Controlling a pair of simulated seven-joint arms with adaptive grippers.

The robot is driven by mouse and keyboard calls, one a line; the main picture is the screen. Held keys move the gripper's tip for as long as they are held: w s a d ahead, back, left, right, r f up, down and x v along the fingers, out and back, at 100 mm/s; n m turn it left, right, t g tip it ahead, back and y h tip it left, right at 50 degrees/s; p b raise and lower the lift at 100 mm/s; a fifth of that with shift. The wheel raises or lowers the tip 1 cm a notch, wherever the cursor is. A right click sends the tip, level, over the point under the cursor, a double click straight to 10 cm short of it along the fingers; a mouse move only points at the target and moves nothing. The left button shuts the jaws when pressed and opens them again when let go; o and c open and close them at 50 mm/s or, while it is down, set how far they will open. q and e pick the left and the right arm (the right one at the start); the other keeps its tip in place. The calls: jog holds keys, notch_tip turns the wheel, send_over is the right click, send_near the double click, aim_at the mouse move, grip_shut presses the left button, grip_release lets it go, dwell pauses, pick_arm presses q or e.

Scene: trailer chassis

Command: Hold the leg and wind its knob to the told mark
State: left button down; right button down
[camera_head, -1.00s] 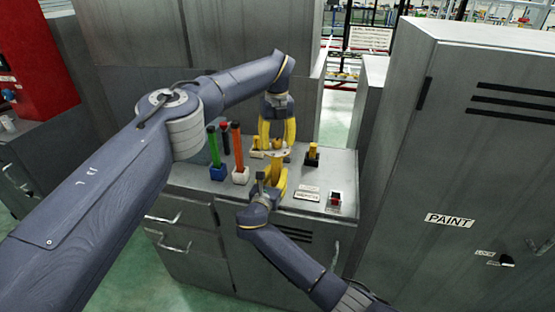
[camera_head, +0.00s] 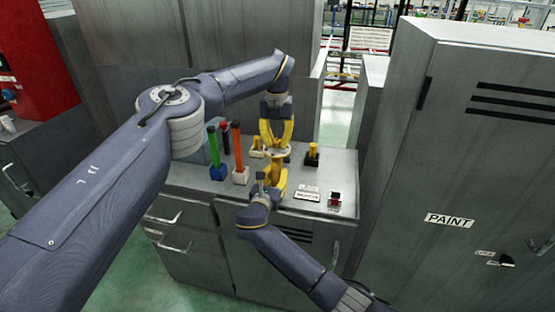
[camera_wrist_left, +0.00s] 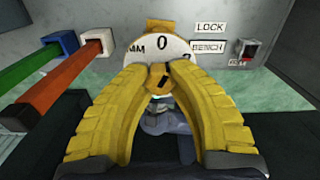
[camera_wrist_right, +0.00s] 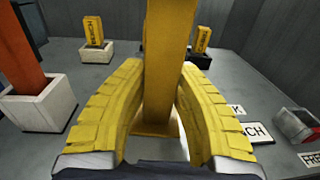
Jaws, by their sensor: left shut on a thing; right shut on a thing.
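The leg is a yellow post (camera_wrist_right: 162,60) standing on the grey bench top. My right gripper (camera_head: 268,186) is shut around it, one finger on each side in the right wrist view. At its top is a white dial (camera_wrist_left: 185,47) with black marks; "MM" and "0" read in the left wrist view, and another figure at the right is partly hidden by a finger. The yellow knob (camera_wrist_left: 160,77), with a black pointer line, sits between my left gripper's (camera_head: 275,144) fingertips, which are shut on it from above. The pointer's exact reading is unclear.
A yellow peg in a black base (camera_head: 312,156) is to the right.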

pick_arm(q)
jog(key=shift+m, duration=0.6)
jog(key=shift+f, duration=0.1)
jog(key=m, duration=0.5)
jog(key=c, duration=1.7)
grip_release()
jog(key=o, duration=0.6)
jog(key=shift+r, duration=3.55)
